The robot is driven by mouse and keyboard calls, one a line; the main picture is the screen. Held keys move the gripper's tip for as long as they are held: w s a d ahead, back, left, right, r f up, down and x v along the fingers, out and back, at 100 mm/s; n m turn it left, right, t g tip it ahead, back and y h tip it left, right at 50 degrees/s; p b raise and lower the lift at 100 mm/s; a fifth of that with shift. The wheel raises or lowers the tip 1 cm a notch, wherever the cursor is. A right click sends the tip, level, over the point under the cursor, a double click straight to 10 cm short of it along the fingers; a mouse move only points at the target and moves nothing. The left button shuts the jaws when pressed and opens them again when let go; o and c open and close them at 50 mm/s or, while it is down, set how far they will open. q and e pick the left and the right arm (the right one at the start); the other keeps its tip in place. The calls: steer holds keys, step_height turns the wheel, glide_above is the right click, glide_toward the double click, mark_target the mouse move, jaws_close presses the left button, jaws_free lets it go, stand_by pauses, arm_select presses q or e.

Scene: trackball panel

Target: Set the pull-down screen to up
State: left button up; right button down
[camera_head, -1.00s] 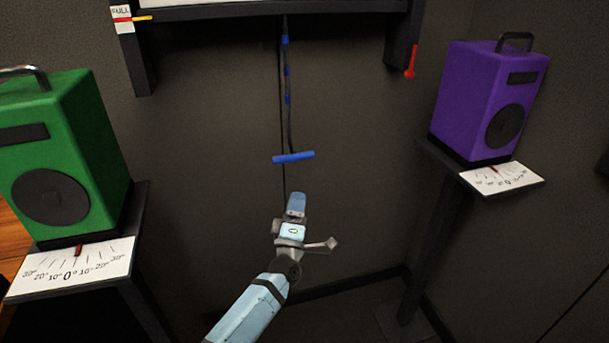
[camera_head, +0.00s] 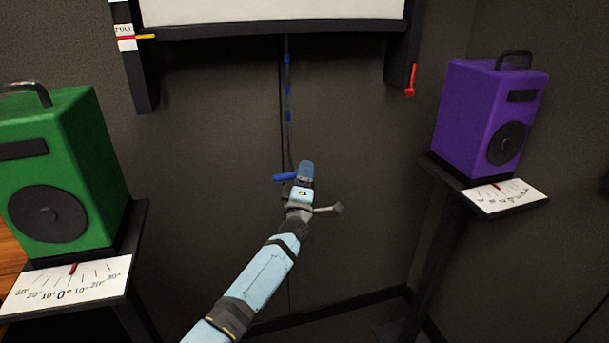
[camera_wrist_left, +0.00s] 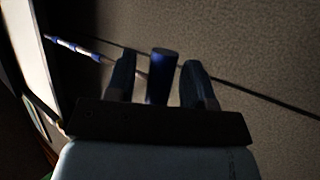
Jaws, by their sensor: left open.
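The white pull-down screen (camera_head: 270,11) hangs at the top of the head view, with a dark bar (camera_head: 262,30) along its bottom edge. A dark cord with blue bands (camera_head: 288,100) hangs from this bar and ends in a blue crossbar handle (camera_head: 284,177). My left gripper (camera_head: 304,172) is at the handle and hides its right part. In the left wrist view, the blue handle (camera_wrist_left: 161,70) lies between the two open fingers, with a gap visible on each side. My right gripper is not in view.
A green speaker (camera_head: 65,180) stands on a dark stand at left, a purple speaker (camera_head: 485,120) at right. Each stand has a white angle scale. A yellow pointer (camera_head: 146,37) is beside a "FULL" label; a red pointer (camera_head: 410,85) hangs at the right post. The wall is clear below the screen.

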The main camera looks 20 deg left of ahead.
mark_target(307, 23)
arm_select(q)
steer(key=shift+c, duration=0.3)
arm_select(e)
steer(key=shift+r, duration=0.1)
